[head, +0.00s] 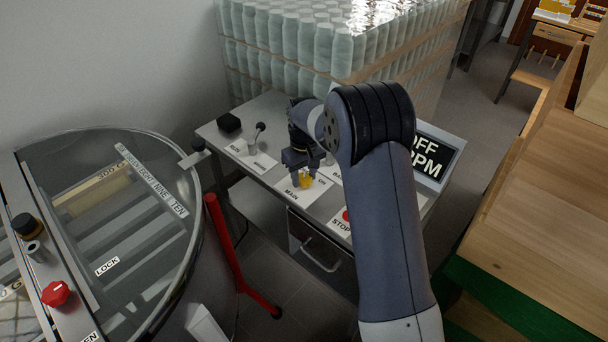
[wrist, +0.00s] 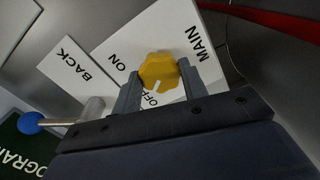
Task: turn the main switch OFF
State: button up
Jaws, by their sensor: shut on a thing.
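The main switch is a yellow lobed knob (head: 305,181) on a white plate marked MAIN (head: 291,193) on the grey bench. In the wrist view the yellow knob (wrist: 159,69) shows a white pointer mark directed toward the word OFF, which is partly hidden by my gripper. The word ON stands on the other side of the plate. My gripper (wrist: 160,85) is shut on the knob, one finger on each side. In the head view my gripper (head: 304,176) reaches down onto the knob from above. A display (head: 437,155) at the right reads OFF and RPM, partly hidden by my arm.
A red STOP button (head: 346,216) sits right of the knob. A lever (head: 257,135) and a black block (head: 229,123) stand at the bench's back left. A blue-ended lever (wrist: 30,123) shows near BACK. A round glass-lidded tank (head: 110,220) and red bar (head: 232,255) are left.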

aim_at(304, 178)
jog(key=o, duration=1)
jog(key=shift+r, duration=0.15)
notch_tip(304, 178, up, 11)
jog(key=shift+f+b, duration=0.2)
jog(key=shift+b, duration=0.2)
notch_tip(304, 178, down, 11)
jog(key=shift+r+p, duration=0.1)
jog(key=shift+p, duration=0.3)
jog(key=shift+m, duration=0.3)
